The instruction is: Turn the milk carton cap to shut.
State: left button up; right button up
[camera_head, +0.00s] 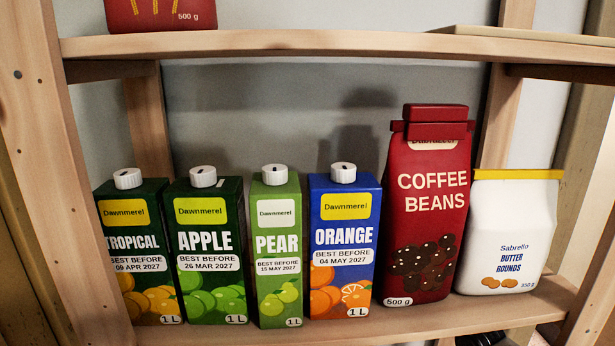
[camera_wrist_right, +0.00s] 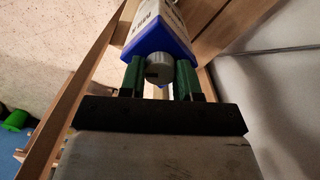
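In the right wrist view, a carton with a white body and a blue top (camera_wrist_right: 158,43) is seen from its cap end. It is likely the milk carton; no carton in the head view is labelled milk. Its light grey cap (camera_wrist_right: 159,68) has a small dark mark. The green fingers of my right gripper (camera_wrist_right: 160,75) stand on both sides of the cap, very close to it. I cannot tell whether they press on it. My left gripper is not in view.
The shelf board (camera_head: 250,335) holds tropical (camera_head: 140,290), apple (camera_head: 207,285), pear (camera_head: 277,285) and orange (camera_head: 343,290) cartons, a red coffee bag (camera_head: 425,215) and a white biscuit bag (camera_head: 508,220). An upper board (camera_head: 300,43) runs above. Dark parts show at the bottom right edge.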

jog(key=shift+m, duration=1.4)
jog(key=shift+m+b, duration=0.3)
jog(key=shift+m, duration=1.2)
jog(key=shift+m, duration=1.4)
